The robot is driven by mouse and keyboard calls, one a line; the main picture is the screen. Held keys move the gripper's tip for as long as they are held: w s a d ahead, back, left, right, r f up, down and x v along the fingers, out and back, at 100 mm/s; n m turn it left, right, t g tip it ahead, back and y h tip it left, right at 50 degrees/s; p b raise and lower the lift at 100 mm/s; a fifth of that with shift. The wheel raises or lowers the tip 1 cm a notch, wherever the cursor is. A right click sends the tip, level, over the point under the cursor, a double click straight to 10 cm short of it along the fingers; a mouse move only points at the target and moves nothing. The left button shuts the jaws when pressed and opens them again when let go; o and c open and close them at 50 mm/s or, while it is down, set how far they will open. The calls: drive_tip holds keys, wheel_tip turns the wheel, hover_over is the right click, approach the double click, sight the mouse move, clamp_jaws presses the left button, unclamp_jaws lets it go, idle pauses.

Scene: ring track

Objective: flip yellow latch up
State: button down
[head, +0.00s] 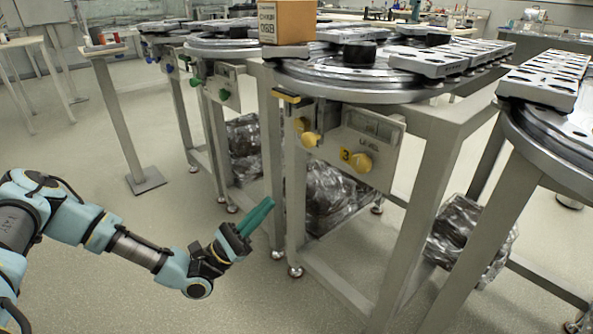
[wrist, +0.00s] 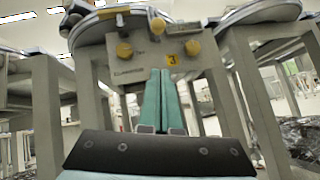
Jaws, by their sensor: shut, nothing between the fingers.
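Several yellow parts are on the middle station's grey panel (head: 335,135) and table edge. A flat yellow-and-black piece (head: 288,97) sticks out below the round table's rim; it also shows in the wrist view (wrist: 113,12). Below it are two rounded yellow knobs (head: 310,139), and a third yellow knob (head: 361,162) sits beside a yellow "3" label (head: 345,155). I cannot tell for sure which piece is the latch. My gripper (head: 268,202), with teal fingers, is shut and empty. It is low, in front of the station's left leg, below and apart from the panel. Its fingertips also show in the wrist view (wrist: 160,72).
The round table (head: 340,84) carries metal plates and a cardboard box (head: 287,22). Steel legs (head: 415,215) and plastic-wrapped bundles (head: 330,195) are beneath. A neighbouring station with green knobs (head: 223,94) stands to the left. Open floor (head: 215,300) lies around my arm.

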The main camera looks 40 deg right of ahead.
drive_tip(key=shift+w+d+f+n+t+h, duration=0.1)
drive_tip(key=shift+w+f+n+t+h, duration=0.1)
drive_tip(key=shift+n+t+h, duration=0.3)
drive_tip(key=shift+y, duration=0.3)
drive_tip(key=a+r+p+x, duration=0.1)
drive_tip(key=a+r+x, duration=0.1)
drive_tip(key=x, duration=1.1)
drive_tip(key=shift+s, duration=0.25)
drive_tip(key=shift+a+r, duration=0.1)
drive_tip(key=shift+a, duration=0.05)
